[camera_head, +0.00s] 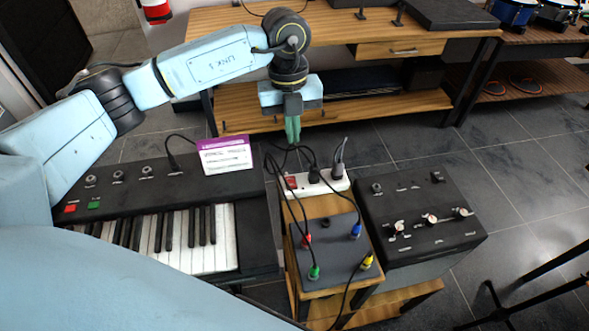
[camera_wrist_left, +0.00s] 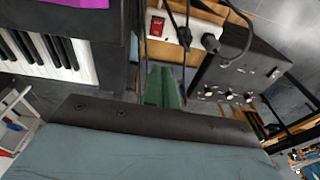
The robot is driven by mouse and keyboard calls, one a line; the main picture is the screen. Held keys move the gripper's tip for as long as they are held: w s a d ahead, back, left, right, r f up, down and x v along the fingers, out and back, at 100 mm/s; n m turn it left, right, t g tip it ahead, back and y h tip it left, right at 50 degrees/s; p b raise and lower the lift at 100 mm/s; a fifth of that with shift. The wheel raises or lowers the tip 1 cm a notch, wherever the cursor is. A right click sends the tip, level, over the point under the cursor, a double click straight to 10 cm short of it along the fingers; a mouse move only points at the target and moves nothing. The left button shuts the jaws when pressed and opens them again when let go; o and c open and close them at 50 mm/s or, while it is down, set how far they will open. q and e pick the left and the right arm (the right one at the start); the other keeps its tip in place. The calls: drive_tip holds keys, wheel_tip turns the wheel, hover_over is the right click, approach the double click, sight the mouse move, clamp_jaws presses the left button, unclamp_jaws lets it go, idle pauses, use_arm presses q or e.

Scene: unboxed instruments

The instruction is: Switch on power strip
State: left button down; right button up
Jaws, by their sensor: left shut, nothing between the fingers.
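The white power strip (camera_head: 318,183) lies at the back of a small wooden stand, with black plugs in it. Its red switch (camera_head: 291,182) is at its left end. In the left wrist view the red switch (camera_wrist_left: 157,27) shows near the top, just above the fingers, with plugs to its right. My left gripper (camera_head: 292,138) is shut and empty. It points down, above and behind the strip's left end, apart from it. Its green fingers also show in the left wrist view (camera_wrist_left: 163,85). My right gripper is in neither view.
Black cables run from the strip to a grey box (camera_head: 330,250) with coloured plugs on the stand. A keyboard (camera_head: 150,215) with a purple-and-white card (camera_head: 225,157) stands at left, a black amplifier (camera_head: 415,215) at right. A wooden desk (camera_head: 350,45) is behind.

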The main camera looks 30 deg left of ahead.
sight(291, 186)
use_arm(q)
drive_tip(key=shift+a+r, duration=0.15)
drive_tip(key=shift+a, duration=0.35)
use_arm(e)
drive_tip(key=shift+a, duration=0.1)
